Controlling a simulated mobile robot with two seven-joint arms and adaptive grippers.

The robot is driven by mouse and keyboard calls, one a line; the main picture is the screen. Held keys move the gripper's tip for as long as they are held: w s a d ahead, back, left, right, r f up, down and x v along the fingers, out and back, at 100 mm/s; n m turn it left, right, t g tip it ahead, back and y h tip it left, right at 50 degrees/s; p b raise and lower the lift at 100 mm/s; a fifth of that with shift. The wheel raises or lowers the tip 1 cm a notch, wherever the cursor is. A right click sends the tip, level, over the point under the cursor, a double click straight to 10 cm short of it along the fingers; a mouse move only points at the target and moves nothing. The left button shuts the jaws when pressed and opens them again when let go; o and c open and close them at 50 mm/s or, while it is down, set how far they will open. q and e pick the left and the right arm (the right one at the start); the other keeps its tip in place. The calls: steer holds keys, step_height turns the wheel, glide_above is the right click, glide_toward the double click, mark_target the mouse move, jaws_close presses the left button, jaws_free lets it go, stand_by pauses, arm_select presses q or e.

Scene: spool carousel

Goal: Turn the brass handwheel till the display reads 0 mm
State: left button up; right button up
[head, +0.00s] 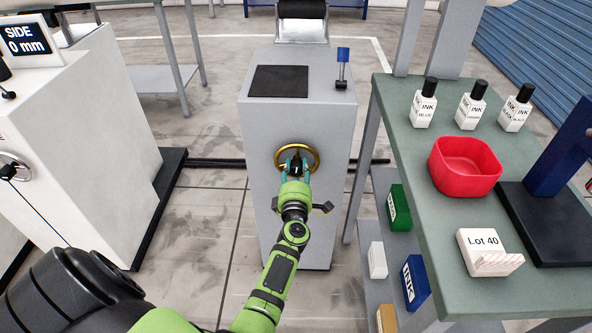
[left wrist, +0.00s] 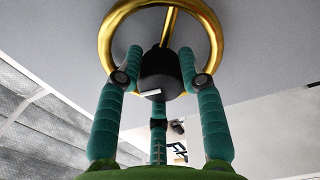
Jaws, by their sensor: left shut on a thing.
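The brass handwheel (head: 317,160) is on the front of a grey cabinet (head: 262,130). It fills the top of the left wrist view (left wrist: 217,45), with one brass spoke showing. My left gripper (head: 295,165) is at the wheel, its teal fingers (left wrist: 162,65) closed around a black knob (left wrist: 158,72) in front of the ring. The fingers hide part of the wheel in the head view. The display (head: 28,40) at the upper left shows "SIDE" and "0 mm"; its left edge lies at the picture border. My right gripper is not in view.
A white machine (head: 85,130) with a silver handwheel (head: 14,168) stands at the left. At the right, a green bench (head: 415,165) bears ink bottles (head: 470,105), a red bowl (head: 464,168) and a "Lot 40" block (head: 484,250). Boxes sit on its lower shelf.

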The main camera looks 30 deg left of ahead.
arm_select(q)
steer(key=shift+w+d+f, duration=0.1)
steer(key=shift+d+f, duration=0.1)
steer(key=shift+d, duration=0.2)
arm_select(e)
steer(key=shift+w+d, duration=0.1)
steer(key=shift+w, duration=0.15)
arm_select(q)
steer(key=o, duration=1.1)
steer(key=shift+o, duration=0.2)
steer(key=shift+a+r, duration=0.1)
steer(key=shift+r, duration=0.05)
steer(key=shift+a, duration=0.1)
